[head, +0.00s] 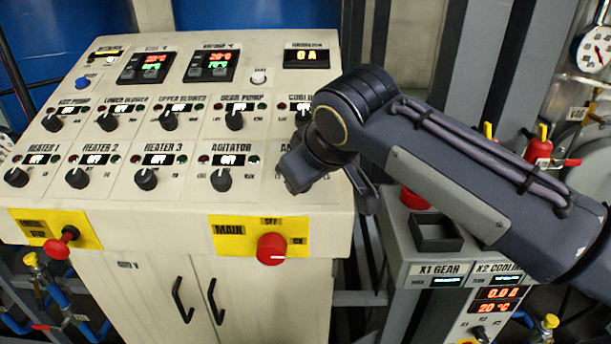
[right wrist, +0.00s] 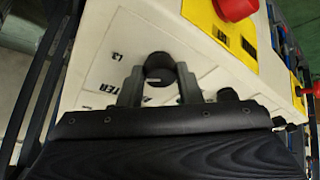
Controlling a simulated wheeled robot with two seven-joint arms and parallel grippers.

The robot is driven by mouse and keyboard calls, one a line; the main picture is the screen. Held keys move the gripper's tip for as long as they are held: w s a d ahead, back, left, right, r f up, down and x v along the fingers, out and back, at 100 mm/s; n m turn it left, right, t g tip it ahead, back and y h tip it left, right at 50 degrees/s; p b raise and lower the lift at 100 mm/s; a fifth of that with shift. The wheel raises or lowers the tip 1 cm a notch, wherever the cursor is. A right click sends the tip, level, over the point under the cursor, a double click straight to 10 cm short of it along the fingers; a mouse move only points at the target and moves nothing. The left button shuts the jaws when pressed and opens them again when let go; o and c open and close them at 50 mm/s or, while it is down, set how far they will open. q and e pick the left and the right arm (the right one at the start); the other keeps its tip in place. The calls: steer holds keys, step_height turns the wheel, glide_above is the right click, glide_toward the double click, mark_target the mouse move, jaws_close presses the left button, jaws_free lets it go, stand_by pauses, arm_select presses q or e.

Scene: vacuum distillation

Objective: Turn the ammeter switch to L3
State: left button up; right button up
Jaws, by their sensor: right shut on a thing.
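The ammeter switch (right wrist: 158,66), a round black knob on the sloped cream control panel, shows in the right wrist view. My right gripper (right wrist: 158,78) is shut on it, with one finger on each side of the knob. The L3 mark (right wrist: 118,55) is printed left of the knob, and part of the ammeter label (right wrist: 124,92) shows beside the left finger. A short white line shows on the knob's near side. In the head view my right arm and gripper cover the switch at the panel's lower right corner. My left gripper is not in view.
Other black knobs, such as the agitator knob (head: 221,179), stand close to the left. A display (head: 306,56) at the panel's top right reads 0 A. The red main switch (head: 271,249) sits below on the front face. A grey box (head: 436,232) stands right.

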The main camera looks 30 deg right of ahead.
stand_by(0.3)
steer(key=o, duration=1)
steer(key=shift+c, duration=0.2)
steer(key=v, duration=0.7)
steer(key=shift+s+r, duration=0.25)
steer(key=shift+r, duration=0.05)
